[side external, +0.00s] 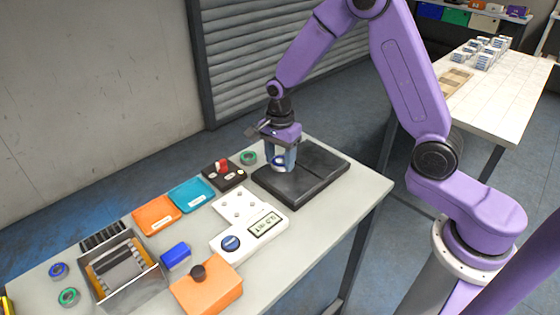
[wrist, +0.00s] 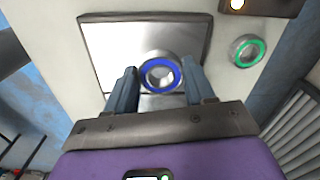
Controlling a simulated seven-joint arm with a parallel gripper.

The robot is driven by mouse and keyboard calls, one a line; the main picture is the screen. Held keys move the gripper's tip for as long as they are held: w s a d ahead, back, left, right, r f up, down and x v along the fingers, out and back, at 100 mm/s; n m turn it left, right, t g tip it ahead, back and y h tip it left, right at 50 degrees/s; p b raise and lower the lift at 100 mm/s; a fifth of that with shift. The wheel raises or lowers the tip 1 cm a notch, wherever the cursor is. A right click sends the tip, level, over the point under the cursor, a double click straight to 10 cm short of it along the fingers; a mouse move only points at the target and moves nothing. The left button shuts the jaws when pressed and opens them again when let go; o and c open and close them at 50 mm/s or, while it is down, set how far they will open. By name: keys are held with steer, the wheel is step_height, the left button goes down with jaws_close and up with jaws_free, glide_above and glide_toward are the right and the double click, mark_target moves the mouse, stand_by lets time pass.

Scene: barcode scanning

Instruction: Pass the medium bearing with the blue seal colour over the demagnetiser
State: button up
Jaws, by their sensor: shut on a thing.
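My gripper (side external: 281,160) is shut on a bearing with a blue seal (side external: 278,161). In the wrist view the blue-sealed bearing (wrist: 160,74) sits between the two fingertips of my gripper (wrist: 162,82), its ring facing the camera. The bearing is over a dark flat slab (side external: 318,158), which looks like the demagnetiser, though no label is readable. The slab also shows in the wrist view with a shiny face and dark rim (wrist: 100,54). I cannot tell whether the bearing touches it.
A green-sealed bearing (side external: 248,157) lies beside the slab. Another blue-sealed bearing (side external: 58,269) and a green one (side external: 68,296) lie at the far left. A black box with a red part (side external: 224,176), teal tray (side external: 190,195), orange tray (side external: 157,215), white display device (side external: 248,237) and metal bin (side external: 150,283) crowd the table.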

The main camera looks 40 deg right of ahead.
mark_target(280, 161)
step_height(280, 161, up, 12)
steer(key=shift+f, duration=0.15)
stand_by(1.2)
stand_by(0.5)
